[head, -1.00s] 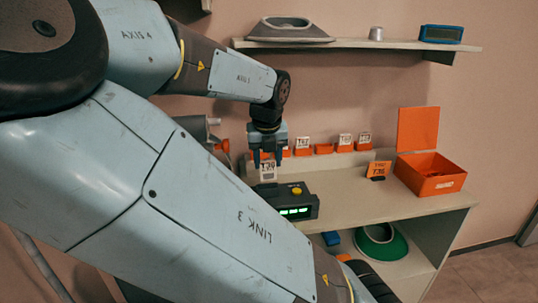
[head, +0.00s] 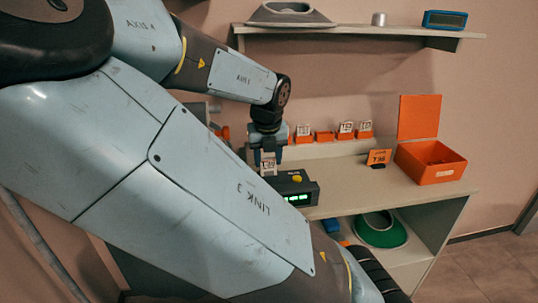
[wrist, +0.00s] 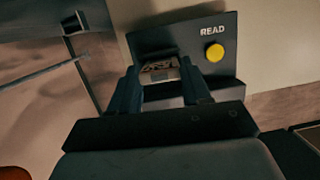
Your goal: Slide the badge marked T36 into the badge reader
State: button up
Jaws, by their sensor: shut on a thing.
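My gripper (head: 268,160) is shut on a small pale badge (head: 268,170), which hangs upright below the fingers. Its mark is too small to read surely in the head view. The wrist view shows the badge (wrist: 160,70) between my two fingers, with dark, blurred print. The dark badge reader (head: 297,186) has a yellow button and a lit green display. In the wrist view the reader (wrist: 190,38) lies just beyond the badge, with READ beside its yellow button. The badge is at the reader's left end; I cannot tell whether its lower edge is in the slot.
An orange T36 sign (head: 379,157) stands on the counter (head: 345,180) beside an open orange box (head: 430,172). Several orange holders, some with badges (head: 346,128), line the back. A shelf (head: 400,42) is above. A green-rimmed item (head: 381,232) sits below the counter.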

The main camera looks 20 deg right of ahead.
dwell(0.3)
jog(key=o, duration=1.3)
jog(key=v, duration=1.3)
jog(key=shift+s+a+r, duration=0.1)
jog(key=shift+a+r, duration=0.05)
jog(key=shift+r, duration=0.15)
jog(key=shift+s, duration=0.1)
